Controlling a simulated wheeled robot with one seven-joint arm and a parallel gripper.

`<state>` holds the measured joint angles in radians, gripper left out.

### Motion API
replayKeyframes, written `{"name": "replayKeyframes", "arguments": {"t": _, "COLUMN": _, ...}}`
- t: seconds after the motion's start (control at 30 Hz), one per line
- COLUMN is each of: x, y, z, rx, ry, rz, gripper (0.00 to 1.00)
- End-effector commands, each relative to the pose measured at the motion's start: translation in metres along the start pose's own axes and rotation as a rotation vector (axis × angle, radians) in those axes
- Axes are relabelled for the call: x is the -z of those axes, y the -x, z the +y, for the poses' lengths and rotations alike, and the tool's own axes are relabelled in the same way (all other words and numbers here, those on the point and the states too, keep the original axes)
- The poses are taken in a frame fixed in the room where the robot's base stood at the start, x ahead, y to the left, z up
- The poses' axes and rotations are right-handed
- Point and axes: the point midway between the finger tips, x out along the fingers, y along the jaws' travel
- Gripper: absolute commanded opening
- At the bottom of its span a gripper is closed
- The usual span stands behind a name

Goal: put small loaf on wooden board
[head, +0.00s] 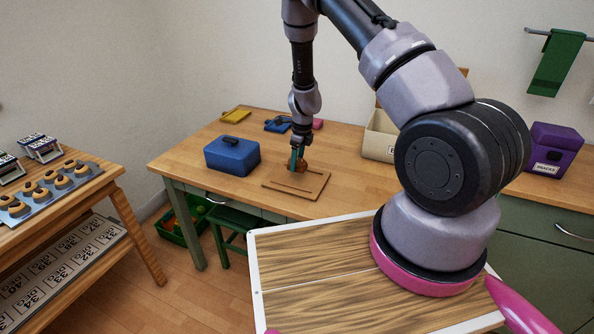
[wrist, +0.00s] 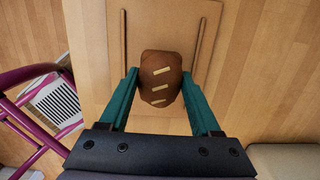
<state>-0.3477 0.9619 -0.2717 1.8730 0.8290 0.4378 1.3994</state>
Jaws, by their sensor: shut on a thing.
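The small loaf (wrist: 161,72) is brown with pale slashes on top. In the wrist view my gripper (wrist: 161,84) has its two green fingers shut on its sides. In the head view my gripper (head: 297,159) is over the wooden board, and the loaf (head: 302,165) shows as a small brown lump beside the finger. The wooden board (head: 283,187) lies flat on the table and has raised strips along two sides; it also shows in the wrist view (wrist: 200,12). The loaf is over the board between the strips. I cannot tell whether it touches the board.
A blue box (head: 232,155) stands left of the board on the wooden table (head: 180,159). A cream bin (head: 380,137) and a purple box (head: 553,150) stand to the right. Yellow and blue items lie at the back. The table is clear just right of the board.

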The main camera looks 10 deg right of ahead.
Motion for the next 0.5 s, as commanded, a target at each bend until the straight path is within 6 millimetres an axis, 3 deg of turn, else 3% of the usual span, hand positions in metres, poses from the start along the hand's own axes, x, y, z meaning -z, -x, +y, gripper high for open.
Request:
{"name": "replayKeyframes", "arguments": {"t": 0.27, "x": 0.005, "y": -0.034, "z": 0.0, "rx": -0.002, "ry": -0.001, "rz": 0.001, "gripper": 0.09}}
{"name": "replayKeyframes", "arguments": {"t": 0.5, "x": 0.004, "y": -0.036, "z": 0.0, "rx": 0.0, "ry": 0.002, "rz": 0.0, "gripper": 0.09}}
